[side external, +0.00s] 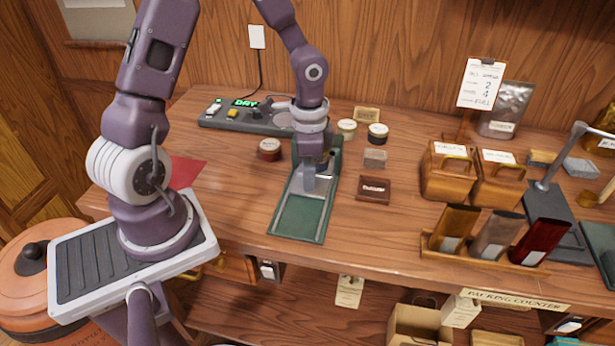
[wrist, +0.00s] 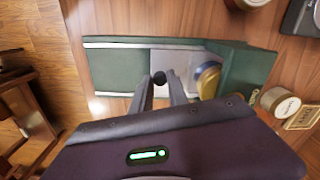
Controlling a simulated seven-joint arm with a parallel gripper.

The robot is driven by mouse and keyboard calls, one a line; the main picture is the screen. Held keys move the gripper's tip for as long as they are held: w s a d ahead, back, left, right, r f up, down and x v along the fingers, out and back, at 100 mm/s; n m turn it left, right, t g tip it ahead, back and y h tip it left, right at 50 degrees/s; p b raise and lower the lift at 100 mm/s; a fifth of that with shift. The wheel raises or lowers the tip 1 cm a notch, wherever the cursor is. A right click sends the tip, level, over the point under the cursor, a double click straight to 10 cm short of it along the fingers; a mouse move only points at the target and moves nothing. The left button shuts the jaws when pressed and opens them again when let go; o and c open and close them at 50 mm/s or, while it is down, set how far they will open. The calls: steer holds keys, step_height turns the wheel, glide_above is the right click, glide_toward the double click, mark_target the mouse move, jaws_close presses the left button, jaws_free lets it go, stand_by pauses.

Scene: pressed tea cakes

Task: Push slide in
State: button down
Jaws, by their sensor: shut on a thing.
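A green flat base (side external: 297,222) with raised metal side rails lies on the counter; it also shows in the wrist view (wrist: 115,68). The slide, a grey metal plate (wrist: 178,60), sits between the rails, and part of it shows in the side view (side external: 325,187). The near part of the base's channel is bare green. My gripper (side external: 309,186) points down over the slide. In the wrist view its fingers (wrist: 161,90) are shut on a small black knob (wrist: 158,77) at the slide's edge. A round gold-and-blue piece (wrist: 208,79) sits farther along the slide, partly hidden by the gripper body.
A dark red round tin (side external: 270,150) stands left of the base. A dark box (side external: 373,190) and small tins (side external: 378,134) stand to its right. A device with a green display (side external: 245,118) is behind. The counter's front edge is close to the base's near end.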

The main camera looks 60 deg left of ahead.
steer(key=c, duration=1.3)
jaws_free()
steer(key=shift+w+a, duration=0.15)
steer(key=shift+w, duration=0.05)
step_height(320, 180, up, 7)
steer(key=shift+r, duration=0.1)
steer(key=s+d+r+n+t, duration=0.2)
steer(key=s+r, duration=0.2)
steer(key=s, duration=0.1)
steer(key=s+d+r+n+t, duration=0.1)
steer(key=s+d+r+n, duration=0.1)
steer(key=s+r, duration=0.3)
steer(key=s+d+r+n+t, duration=0.2)
steer(key=s+d+r, duration=0.1)
steer(key=s+r, duration=0.2)
steer(key=shift+s+d+r+t, duration=0.2)
steer(key=shift+s+t, duration=0.1)
steer(key=shift+s, duration=0.15)
